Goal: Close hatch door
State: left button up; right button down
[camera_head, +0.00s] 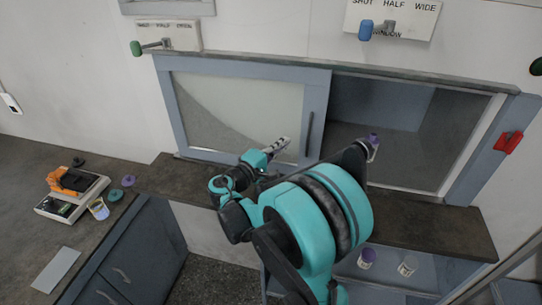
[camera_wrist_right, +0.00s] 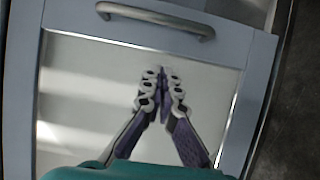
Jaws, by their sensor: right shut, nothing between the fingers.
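The hatch door (camera_head: 181,113) is a sliding panel with a blue-grey frame and a pale glass pane. It stands across the left part of the wall opening, and the right part (camera_head: 382,125) is open. Its upright handle (camera_head: 309,132) is on its right edge; it also shows in the right wrist view (camera_wrist_right: 155,18). My right gripper (camera_head: 284,144) is in front of the lower pane, left of the handle. In the right wrist view its fingertips (camera_wrist_right: 161,78) are together and empty, apart from the handle. I cannot tell whether they touch the pane. My left gripper is not in view.
A dark ledge (camera_head: 447,220) runs below the hatch. A small purple-topped container (camera_head: 374,139) shows beside my arm at the opening. Cups (camera_head: 366,259) stand on a lower shelf. A scale (camera_head: 87,199) is on the left counter. Knobs (camera_head: 136,48) (camera_head: 366,30) project from the wall above.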

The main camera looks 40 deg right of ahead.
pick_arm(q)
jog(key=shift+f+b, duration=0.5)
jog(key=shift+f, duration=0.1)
pick_arm(e)
jog(key=s+d, duration=0.2)
jog(key=s, duration=0.1)
jog(key=shift+s+d, duration=0.2)
jog(key=shift+d, duration=0.1)
jog(key=shift+s, duration=0.1)
